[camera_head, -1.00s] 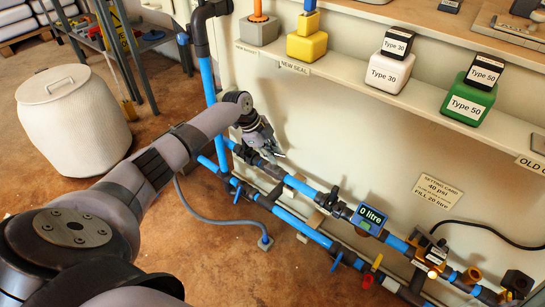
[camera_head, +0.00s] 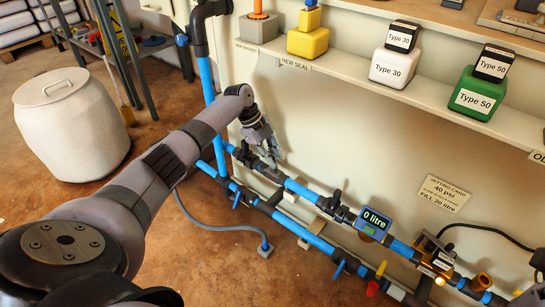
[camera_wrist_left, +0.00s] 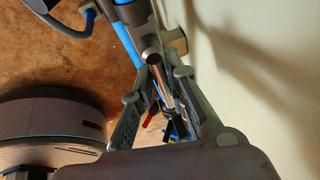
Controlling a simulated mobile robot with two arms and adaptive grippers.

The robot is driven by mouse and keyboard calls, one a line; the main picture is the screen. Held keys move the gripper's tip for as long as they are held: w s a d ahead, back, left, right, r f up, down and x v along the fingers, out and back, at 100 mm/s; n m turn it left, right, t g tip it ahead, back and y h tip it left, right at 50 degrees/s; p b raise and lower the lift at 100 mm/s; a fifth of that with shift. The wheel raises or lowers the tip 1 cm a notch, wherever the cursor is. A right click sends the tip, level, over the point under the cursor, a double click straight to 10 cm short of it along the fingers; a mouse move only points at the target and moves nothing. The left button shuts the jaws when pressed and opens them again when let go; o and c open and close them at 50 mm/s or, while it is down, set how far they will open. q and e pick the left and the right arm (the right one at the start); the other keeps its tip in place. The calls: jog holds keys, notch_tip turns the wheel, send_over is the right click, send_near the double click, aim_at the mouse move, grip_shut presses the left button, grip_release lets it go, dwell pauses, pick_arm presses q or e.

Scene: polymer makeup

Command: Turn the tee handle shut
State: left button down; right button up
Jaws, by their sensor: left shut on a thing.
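My left gripper (camera_head: 268,158) reaches down to the upper blue pipe (camera_head: 302,190) by the wall, near its dark left-hand fittings. In the left wrist view its two grey fingers (camera_wrist_left: 168,108) are closed around a narrow metal bar (camera_wrist_left: 152,56) with a round end, which looks like the tee handle. The rest of the handle is hidden by the fingers, and its exact angle to the pipe cannot be told. My right gripper is not in view.
A blue "0 litre" meter (camera_head: 371,222) sits on the pipe to the right. A lower pipe (camera_head: 286,219) with blue levers runs in front. The shelf (camera_head: 350,83) above holds coloured blocks. A lidded white bin (camera_head: 72,125) stands left; the floor between is mostly clear.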

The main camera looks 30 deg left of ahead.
pick_arm(q)
jog(key=shift+w+a+r, duration=0.1)
jog(key=shift+w+r, duration=0.1)
jog(key=shift+r, duration=0.05)
jog(key=c, duration=1.8)
grip_release()
jog(key=shift+c, duration=0.2)
jog(key=shift+o, duration=1)
jog(key=shift+f, duration=0.15)
jog(key=shift+s, duration=0.1)
jog(key=v, duration=1.2)
jog(key=shift+s, duration=0.1)
